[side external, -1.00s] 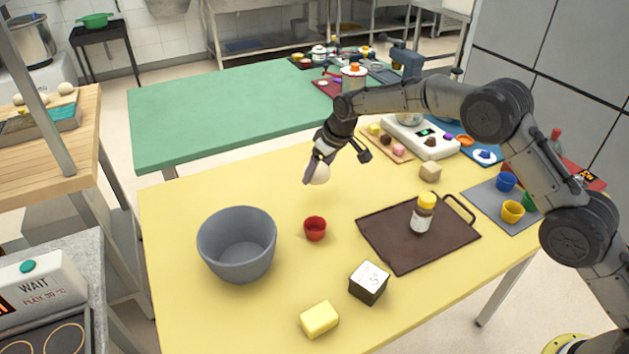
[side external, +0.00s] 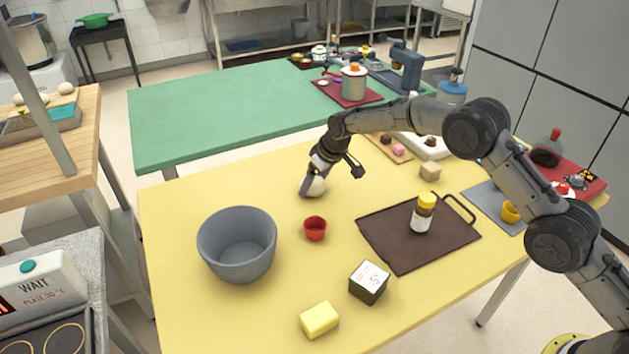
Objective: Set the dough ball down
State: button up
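The dough ball (side external: 317,188) is pale and round, low over the yellow table, behind the red cup. My gripper (side external: 313,186) points down at it and is shut on it. One dark finger covers the ball's left side; the other finger is not clear from this side. The ball is at or very near the table top (side external: 225,180); I cannot tell whether it touches.
A grey bowl (side external: 238,245) and a red cup (side external: 315,229) stand in front. A brown tray (side external: 400,255) holds a yellow-capped bottle (side external: 423,213). The yellow table is clear left of the ball.

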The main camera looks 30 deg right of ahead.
jog(key=shift+o, duration=1)
jog(key=s+d+f+v, duration=0.1)
jog(key=v, duration=1.1)
jog(key=s+d+v, duration=0.1)
jog(key=s+v, duration=0.1)
jog(key=v, duration=1)
jog(key=s+d+r+m, duration=0.1)
jog(key=s+d+r, duration=0.2)
jog(key=s, duration=0.4)
jog(key=s+d+r+m, duration=0.1)
jog(key=s+d+r, duration=0.15)
jog(key=s, duration=0.35)
jog(key=s+d+f+m, duration=0.1)
jog(key=s+d, duration=0.1)
jog(key=s, duration=1.1)
jog(key=s+d+f+m+t+h, duration=0.1)
jog(key=s+d+f, duration=0.1)
jog(key=s, duration=1.1)
jog(key=shift+d+h, duration=0.3)
jog(key=shift+d, duration=0.2)
